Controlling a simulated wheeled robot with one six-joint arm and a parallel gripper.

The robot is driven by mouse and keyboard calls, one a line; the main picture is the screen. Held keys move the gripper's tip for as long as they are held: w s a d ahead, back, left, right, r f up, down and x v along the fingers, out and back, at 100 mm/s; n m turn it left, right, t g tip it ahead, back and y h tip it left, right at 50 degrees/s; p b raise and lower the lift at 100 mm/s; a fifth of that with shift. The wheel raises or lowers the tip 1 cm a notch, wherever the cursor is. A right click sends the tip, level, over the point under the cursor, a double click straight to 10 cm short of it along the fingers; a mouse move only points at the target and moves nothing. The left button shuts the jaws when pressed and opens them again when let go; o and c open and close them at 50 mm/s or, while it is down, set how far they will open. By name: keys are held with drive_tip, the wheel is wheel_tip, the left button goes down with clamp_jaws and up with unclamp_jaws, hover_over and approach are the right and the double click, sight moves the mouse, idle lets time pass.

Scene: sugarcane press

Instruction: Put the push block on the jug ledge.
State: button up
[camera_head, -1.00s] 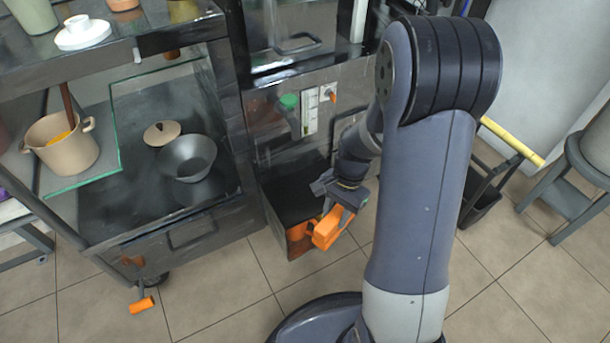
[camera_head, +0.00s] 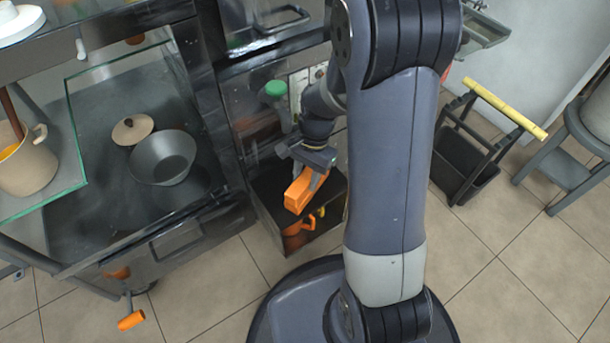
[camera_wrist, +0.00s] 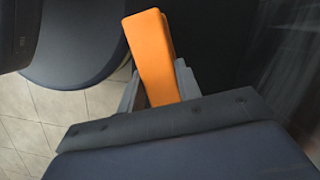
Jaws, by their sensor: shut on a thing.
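The orange push block (camera_head: 297,191) is held in my gripper (camera_head: 310,178), which is shut on it. The block hangs above the dark ledge (camera_head: 268,190) low on the front of the press, which I take for the jug ledge; I cannot tell whether they touch. In the wrist view the block (camera_wrist: 152,55) sticks out long and slightly tilted between the jaws (camera_wrist: 158,88). An orange jug-like thing (camera_head: 298,230) shows at the ledge's front, below the block and partly hidden.
A glass-sided cart (camera_head: 160,245) with a dark bowl (camera_head: 163,158), a lid (camera_head: 132,129) and a pot (camera_head: 25,165) stands at left.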

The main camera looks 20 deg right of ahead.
drive_tip(key=shift+f, duration=0.15)
drive_tip(key=shift+f, duration=0.15)
drive_tip(key=o, duration=1)
drive_tip(key=p+v, duration=0.5)
drive_tip(key=v, duration=0.7)
drive_tip(key=shift+r, duration=0.25)
